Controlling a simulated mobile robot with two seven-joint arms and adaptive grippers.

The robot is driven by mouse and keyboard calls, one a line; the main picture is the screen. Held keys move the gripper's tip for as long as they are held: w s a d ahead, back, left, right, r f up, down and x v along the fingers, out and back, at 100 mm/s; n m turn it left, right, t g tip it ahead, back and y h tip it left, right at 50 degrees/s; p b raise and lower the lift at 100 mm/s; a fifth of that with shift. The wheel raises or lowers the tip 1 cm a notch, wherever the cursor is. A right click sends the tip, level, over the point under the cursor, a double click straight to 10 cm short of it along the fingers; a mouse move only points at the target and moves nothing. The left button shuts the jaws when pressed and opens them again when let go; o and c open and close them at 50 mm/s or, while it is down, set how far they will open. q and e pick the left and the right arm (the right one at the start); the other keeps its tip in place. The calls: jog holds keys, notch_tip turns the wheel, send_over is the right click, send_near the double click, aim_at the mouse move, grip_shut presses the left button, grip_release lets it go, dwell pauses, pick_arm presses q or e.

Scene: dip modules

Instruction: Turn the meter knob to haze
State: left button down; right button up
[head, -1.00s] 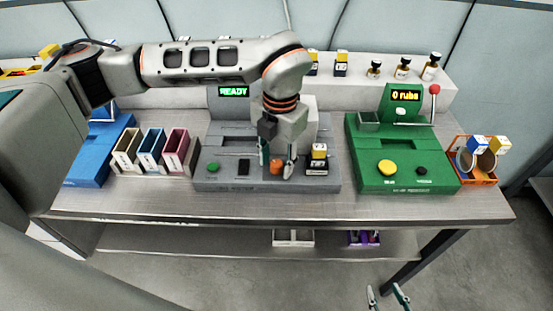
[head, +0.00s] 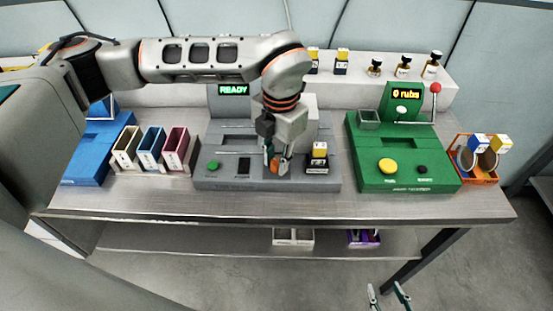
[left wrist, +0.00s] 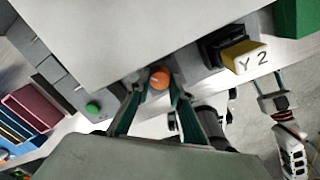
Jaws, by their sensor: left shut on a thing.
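The grey meter (head: 215,178) stands mid-table, its small screen (head: 234,90) reading READY in green. Its orange knob (left wrist: 159,79) sits on the front deck between a dark square panel and a black-and-yellow module (head: 319,158). My left gripper (head: 277,165) reaches down over the knob, its fingers shut on the knob's two sides. The wrist view shows the knob between the teal fingertips. The lettering around the knob is too small to read. My right gripper (head: 388,298) is open and empty at the bottom edge of the head view, below the table front.
A green button (head: 213,166) is left of the knob. A green machine (head: 400,178) reading "0 rubs" stands to the right, with an orange caddy (head: 462,182) beyond it. Several coloured bins (head: 152,153) stand left. Small bottles (head: 404,66) line the back shelf.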

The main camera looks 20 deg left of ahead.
aim_at(274, 163)
pick_arm(q)
jog(key=m, duration=0.4)
jog(key=shift+b, duration=0.4)
jog(key=m, duration=0.5)
jog(key=shift+w+a, duration=0.1)
jog(key=shift+a, duration=0.05)
jog(key=m, duration=0.3)
jog(key=shift+r+h, duration=0.1)
jog(key=shift+h, duration=0.2)
jog(key=shift+m, duration=2.2)
jog(key=shift+w+m, duration=0.1)
jog(key=shift+m, duration=0.2)
jog(key=c, duration=1.8)
grip_release()
jog(key=r, duration=1.2)
jog(key=shift+s+a, duration=0.15)
jog(key=shift+s, duration=0.2)
